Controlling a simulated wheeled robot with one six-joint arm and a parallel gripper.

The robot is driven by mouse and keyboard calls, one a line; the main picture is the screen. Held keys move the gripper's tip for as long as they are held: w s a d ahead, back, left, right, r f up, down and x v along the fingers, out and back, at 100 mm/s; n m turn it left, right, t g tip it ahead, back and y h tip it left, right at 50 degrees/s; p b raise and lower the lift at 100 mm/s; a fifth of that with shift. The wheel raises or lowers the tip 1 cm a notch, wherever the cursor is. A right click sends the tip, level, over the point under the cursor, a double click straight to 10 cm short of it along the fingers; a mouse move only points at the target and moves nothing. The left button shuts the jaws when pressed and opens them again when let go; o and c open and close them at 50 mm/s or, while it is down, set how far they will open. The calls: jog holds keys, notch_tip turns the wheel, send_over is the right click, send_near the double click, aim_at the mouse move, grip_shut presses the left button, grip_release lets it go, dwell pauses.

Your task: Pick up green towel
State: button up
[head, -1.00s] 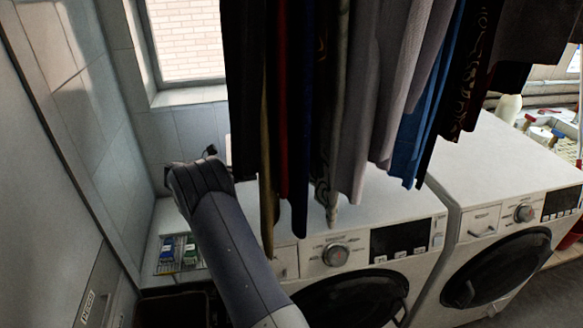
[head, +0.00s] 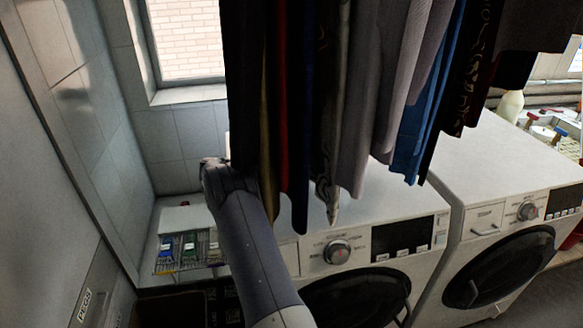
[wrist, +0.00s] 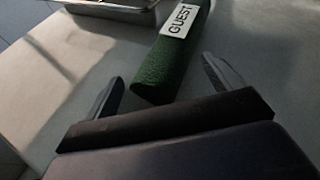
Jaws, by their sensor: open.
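The green towel (wrist: 167,68) shows in the wrist view as a rolled, textured green roll with a white "GUEST" label. It lies on a pale flat surface, with one end towards me. My gripper (wrist: 163,78) is open, with one finger on each side of the roll's near end and visible gaps on both sides. It does not hold the towel. In the head view, I cannot make out the towel. My fingers are hidden there behind my arm and the hanging clothes.
A metal tray (wrist: 122,8) sits at the wrist view's upper left. In the head view, dark clothes (head: 345,90) hang over the washing machine (head: 360,250). A wire basket (head: 185,255) with blue and green items stands left of my arm. A tiled wall is close behind.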

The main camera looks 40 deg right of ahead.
jog(key=c, duration=1.2)
jog(key=shift+r+p, duration=0.3)
jog(key=shift+r, duration=0.2)
jog(key=shift+c, duration=1.1)
jog(key=shift+r, duration=0.45)
jog(key=shift+s+a+f, duration=0.15)
jog(key=shift+s+f, duration=0.05)
jog(key=shift+s, duration=0.05)
jog(key=shift+s+a+b, duration=0.5)
jog(key=shift+s+a, duration=3.4)
jog(key=shift+s, duration=2.4)
jog(key=shift+s+a+b, duration=0.5)
jog(key=shift+s+a, duration=3.35)
jog(key=shift+s, duration=2.5)
jog(key=shift+s+a+b, duration=0.5)
jog(key=shift+s+a, duration=3.4)
jog(key=shift+s, duration=2.4)
jog(key=shift+s, duration=0.1)
